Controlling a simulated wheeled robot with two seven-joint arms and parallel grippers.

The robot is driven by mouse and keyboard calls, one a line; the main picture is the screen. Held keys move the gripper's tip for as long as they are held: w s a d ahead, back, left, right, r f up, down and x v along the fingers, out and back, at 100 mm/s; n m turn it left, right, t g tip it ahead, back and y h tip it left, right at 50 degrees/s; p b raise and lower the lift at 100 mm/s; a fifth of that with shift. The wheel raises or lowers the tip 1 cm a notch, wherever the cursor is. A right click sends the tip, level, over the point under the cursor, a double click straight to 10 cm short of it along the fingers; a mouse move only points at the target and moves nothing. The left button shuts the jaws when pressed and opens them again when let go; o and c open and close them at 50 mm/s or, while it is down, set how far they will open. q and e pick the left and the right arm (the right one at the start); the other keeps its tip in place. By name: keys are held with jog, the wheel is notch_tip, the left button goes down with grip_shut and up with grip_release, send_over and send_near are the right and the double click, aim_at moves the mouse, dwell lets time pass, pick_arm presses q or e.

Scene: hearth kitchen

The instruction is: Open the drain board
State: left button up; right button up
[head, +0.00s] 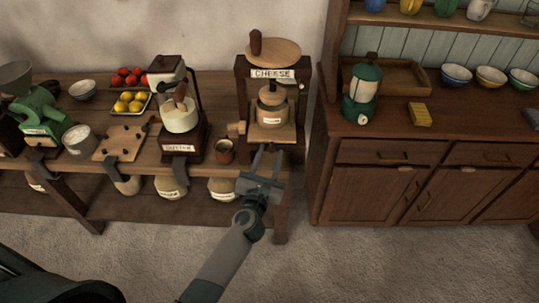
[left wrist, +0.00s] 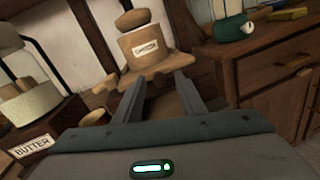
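The wooden cheese press (head: 273,73) stands at the right end of the long table. A round cheese mould (head: 271,108) sits in it on a flat wooden board (head: 287,133), which looks like the drain board. The mould (left wrist: 144,47) and the board (left wrist: 183,63) also show in the left wrist view. My left gripper (head: 267,152) is at the front of the press, just below the board's front edge. Its two fingers (left wrist: 158,85) are apart with nothing visible between them. I cannot tell whether they touch the board. My right gripper is not in view.
A copper-coloured cup (head: 224,152) and the butter churn (head: 181,118) stand left of the press. Jars (head: 221,189) sit on the shelf below. A wooden cabinet (head: 385,190) with a green lantern (head: 362,92) stands to the right. The floor in front is clear.

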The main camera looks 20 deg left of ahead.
pick_arm(q)
jog(key=shift+c, duration=0.3)
grip_shut()
jog(key=s+d+b, duration=0.1)
jog(key=s+d, duration=0.3)
jog(key=s, duration=1)
jog(key=shift+o, duration=0.3)
grip_release()
